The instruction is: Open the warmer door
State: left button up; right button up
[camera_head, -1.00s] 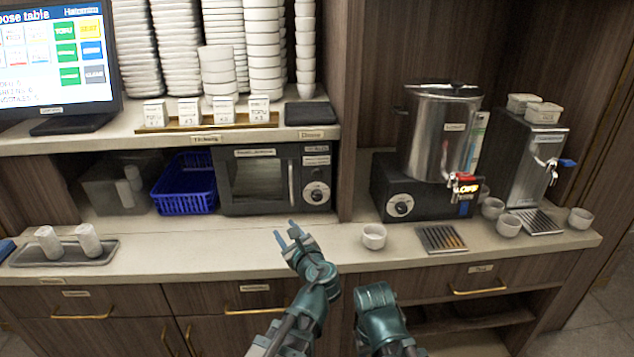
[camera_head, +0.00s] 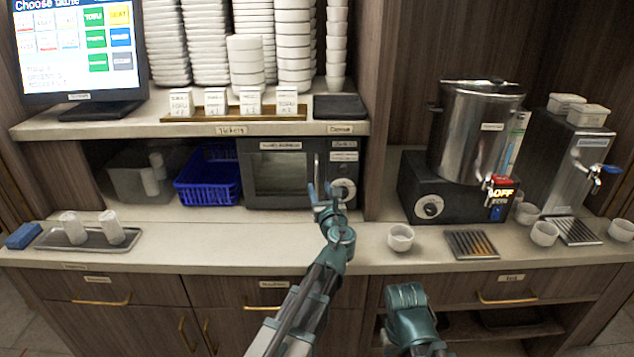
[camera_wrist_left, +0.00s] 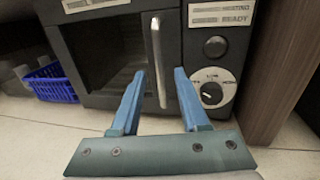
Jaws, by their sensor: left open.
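The warmer (camera_head: 276,176) is a dark box with a glass window under the shelf, and its door is shut. Its upright silver handle (camera_wrist_left: 158,62) is at the right edge of the door (camera_wrist_left: 105,55). The control panel with a white dial (camera_wrist_left: 212,87) is right of the handle. My left gripper (camera_head: 320,192) is in front of the handle. In the left wrist view its two blue fingers (camera_wrist_left: 157,98) are apart, with the lower part of the handle between them; I cannot tell whether they touch it. My right arm shows low in the head view; its fingertips cannot be made out.
A blue basket (camera_head: 208,180) stands just left of the warmer. A wood panel (camera_wrist_left: 284,75) is close on its right. A white cup (camera_head: 400,238) and an urn (camera_head: 475,130) are further right. The counter in front of the warmer is clear.

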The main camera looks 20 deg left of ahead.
aim_at(317, 182)
pick_arm(q)
jog(key=shift+x, duration=2.3)
grip_shut()
